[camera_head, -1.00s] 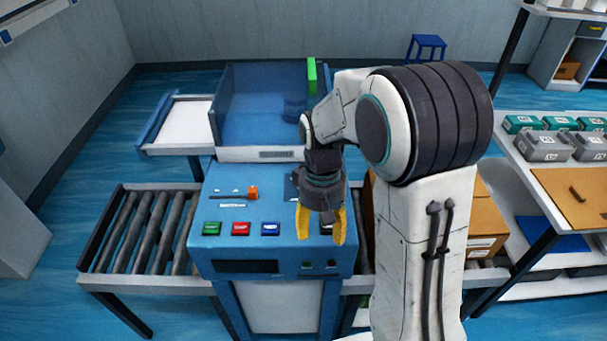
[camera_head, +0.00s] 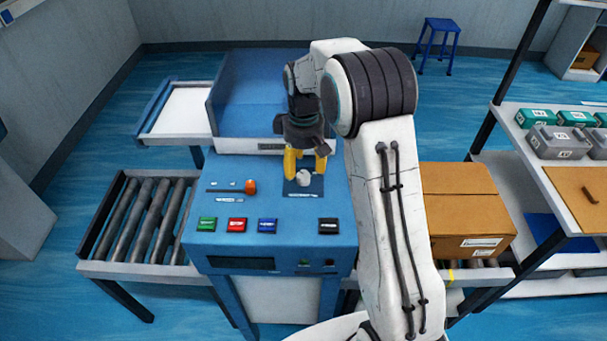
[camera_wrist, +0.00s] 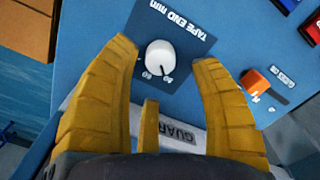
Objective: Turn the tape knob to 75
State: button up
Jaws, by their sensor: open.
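The tape knob (camera_head: 303,178) is a small white dial on a dark blue plate on the blue machine's top panel. In the wrist view the knob (camera_wrist: 160,57) sits just beyond the fingertips and between their lines, under the label "TAPE END mm". A dark pointer mark on it faces the lower part of the scale; the numbers there are too small to read surely. My gripper (camera_head: 306,165) has yellow fingers spread apart and empty, above and just behind the knob. It also shows in the wrist view (camera_wrist: 165,60), apart from the knob.
An orange slider (camera_head: 250,187) lies left of the knob. Green, red, blue and black buttons (camera_head: 268,225) line the panel's front. Roller conveyors (camera_head: 135,220) flank the machine, with a cardboard box (camera_head: 465,205) on the right one.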

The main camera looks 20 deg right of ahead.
aim_at(303, 175)
jog(key=shift+f, duration=2.2)
grip_shut()
